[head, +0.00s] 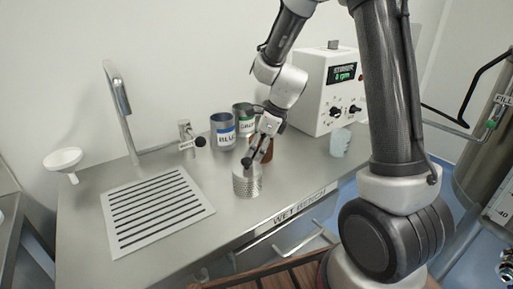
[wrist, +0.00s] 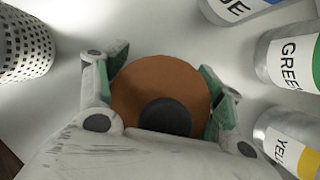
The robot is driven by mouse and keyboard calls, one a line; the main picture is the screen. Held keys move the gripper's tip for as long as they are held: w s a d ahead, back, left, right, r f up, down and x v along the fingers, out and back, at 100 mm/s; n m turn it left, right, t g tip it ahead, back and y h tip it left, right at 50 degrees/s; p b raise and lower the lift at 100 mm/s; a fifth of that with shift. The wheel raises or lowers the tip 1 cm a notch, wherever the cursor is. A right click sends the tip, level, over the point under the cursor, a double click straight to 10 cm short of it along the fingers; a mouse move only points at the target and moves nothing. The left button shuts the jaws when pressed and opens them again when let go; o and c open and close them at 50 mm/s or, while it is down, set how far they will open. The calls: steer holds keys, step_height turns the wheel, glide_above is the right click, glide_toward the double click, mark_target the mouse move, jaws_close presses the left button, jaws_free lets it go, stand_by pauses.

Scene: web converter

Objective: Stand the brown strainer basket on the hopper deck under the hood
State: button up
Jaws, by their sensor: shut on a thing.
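My gripper (wrist: 160,88) is shut on a brown round thing (wrist: 150,75) with a dark round top, one finger on each side of it. In the head view, the brown thing (head: 266,150) shows partly behind the fingers of my gripper (head: 258,155), low over the wet bench. I cannot tell whether it touches the bench. No holes show in it. A grey perforated basket (head: 247,184) stands upright near the bench's front edge, beside my gripper; it also shows in the wrist view (wrist: 24,45). I cannot make out a hopper deck or a hood.
The wet bench (head: 85,225) carries a blue-labelled can (head: 223,140), a green-labelled can (head: 242,112) and a pale cup (head: 340,142). A yellow-labelled can (wrist: 288,140) is close on the right. A white stirrer box (head: 315,75), tap (head: 122,105) and funnel (head: 63,158) stand around.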

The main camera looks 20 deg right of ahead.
steer(key=o, duration=1.1)
